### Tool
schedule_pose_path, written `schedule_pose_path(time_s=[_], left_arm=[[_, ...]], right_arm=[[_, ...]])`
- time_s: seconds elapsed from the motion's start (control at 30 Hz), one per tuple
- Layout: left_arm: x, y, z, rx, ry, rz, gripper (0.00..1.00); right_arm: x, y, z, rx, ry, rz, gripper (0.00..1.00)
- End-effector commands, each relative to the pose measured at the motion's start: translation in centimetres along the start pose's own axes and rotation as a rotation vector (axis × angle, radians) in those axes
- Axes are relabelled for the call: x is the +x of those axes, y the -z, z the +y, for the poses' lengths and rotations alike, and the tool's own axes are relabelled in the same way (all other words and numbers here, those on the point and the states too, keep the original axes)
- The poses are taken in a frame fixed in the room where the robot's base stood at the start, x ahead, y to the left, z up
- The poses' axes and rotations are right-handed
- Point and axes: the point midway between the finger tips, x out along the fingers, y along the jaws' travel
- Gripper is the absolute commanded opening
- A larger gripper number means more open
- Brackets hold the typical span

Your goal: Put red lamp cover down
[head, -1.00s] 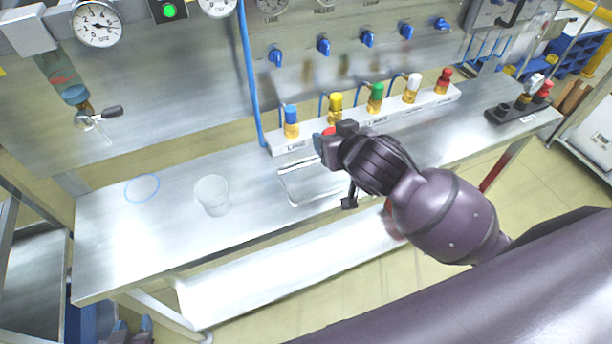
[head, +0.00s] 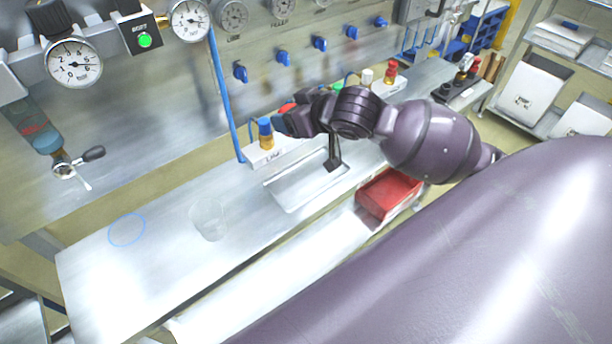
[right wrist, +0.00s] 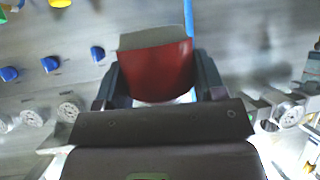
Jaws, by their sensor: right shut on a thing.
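My right gripper (head: 283,116) is shut on the red lamp cover (right wrist: 157,72). In the right wrist view the cover sits between the two fingers, with a grey edge at its far side. In the head view only a small red part of the cover (head: 287,108) shows behind the fingers, above the bench near the blue-capped valve (head: 265,134). The gripper and wrist hide most of the cover there. My left gripper is not in view.
A shallow tray (head: 290,200) lies on the metal bench (head: 150,265), below my right wrist. A clear beaker (head: 208,220) and a blue ring mark (head: 127,230) are to its left. A red bin (head: 388,196) sits lower, in front of the bench. Gauges and blue knobs line the back panel.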

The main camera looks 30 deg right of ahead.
Motion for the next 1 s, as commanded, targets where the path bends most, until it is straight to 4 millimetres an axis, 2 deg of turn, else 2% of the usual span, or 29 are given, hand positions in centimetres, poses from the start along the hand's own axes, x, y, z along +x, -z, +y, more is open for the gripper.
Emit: schedule_pose_path(time_s=[0.1, 0.23, 0.8, 1.0], left_arm=[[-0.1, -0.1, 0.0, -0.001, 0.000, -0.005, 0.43], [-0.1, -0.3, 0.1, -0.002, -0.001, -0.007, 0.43], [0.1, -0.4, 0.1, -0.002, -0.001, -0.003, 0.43], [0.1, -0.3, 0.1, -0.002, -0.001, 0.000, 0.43]], right_arm=[[-0.4, 0.8, 0.9, -0.009, 0.020, 0.004, 0.40], [0.0, 0.1, 1.1, -0.007, 0.030, 0.004, 0.40], [5.8, -10.3, 0.9, -0.006, 0.029, 0.004, 0.40], [7.0, -12.4, 0.9, -0.008, 0.029, 0.005, 0.40]])
